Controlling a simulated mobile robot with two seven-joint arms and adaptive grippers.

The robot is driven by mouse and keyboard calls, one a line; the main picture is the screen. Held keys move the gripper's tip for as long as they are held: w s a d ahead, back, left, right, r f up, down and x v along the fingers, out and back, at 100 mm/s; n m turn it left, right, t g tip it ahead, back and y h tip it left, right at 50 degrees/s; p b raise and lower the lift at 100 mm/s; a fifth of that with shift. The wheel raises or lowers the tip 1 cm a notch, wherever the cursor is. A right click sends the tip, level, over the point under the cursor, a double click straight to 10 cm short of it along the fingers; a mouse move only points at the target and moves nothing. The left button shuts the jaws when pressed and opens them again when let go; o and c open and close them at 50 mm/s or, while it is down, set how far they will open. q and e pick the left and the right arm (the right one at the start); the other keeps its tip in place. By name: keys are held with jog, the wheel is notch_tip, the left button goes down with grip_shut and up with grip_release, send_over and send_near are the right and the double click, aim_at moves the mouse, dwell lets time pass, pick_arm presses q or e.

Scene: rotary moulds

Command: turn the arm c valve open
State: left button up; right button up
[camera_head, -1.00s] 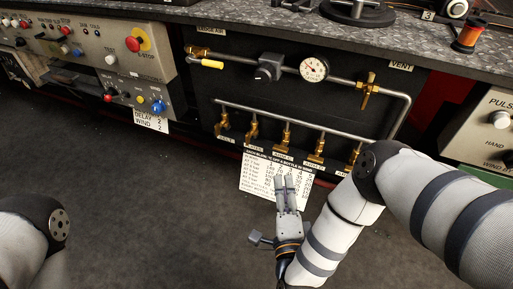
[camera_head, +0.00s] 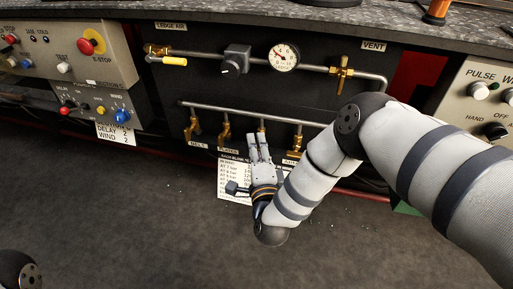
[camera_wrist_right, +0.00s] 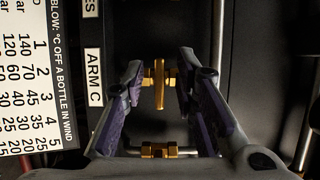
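The arm C valve is a brass valve with a narrow handle (camera_wrist_right: 159,88), seen in the right wrist view beside the white ARM C label (camera_wrist_right: 94,78). In the head view its top shows on the lower pipe (camera_head: 262,124), mostly behind my fingers. My right gripper (camera_head: 259,136) reaches up to that valve from below. In the right wrist view its two fingers (camera_wrist_right: 160,65) are open, one on each side of the brass handle, with gaps between. Whether the handle lies fully within finger depth is unclear. My left gripper is out of view.
Other brass valves (camera_head: 225,129) hang along the same pipe (camera_head: 215,108), close beside my right gripper. A pressure gauge (camera_head: 283,56) and a brass vent valve (camera_head: 341,72) sit above. A white printed chart (camera_head: 228,178) hangs below. The floor in front is clear.

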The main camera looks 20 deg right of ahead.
grip_shut()
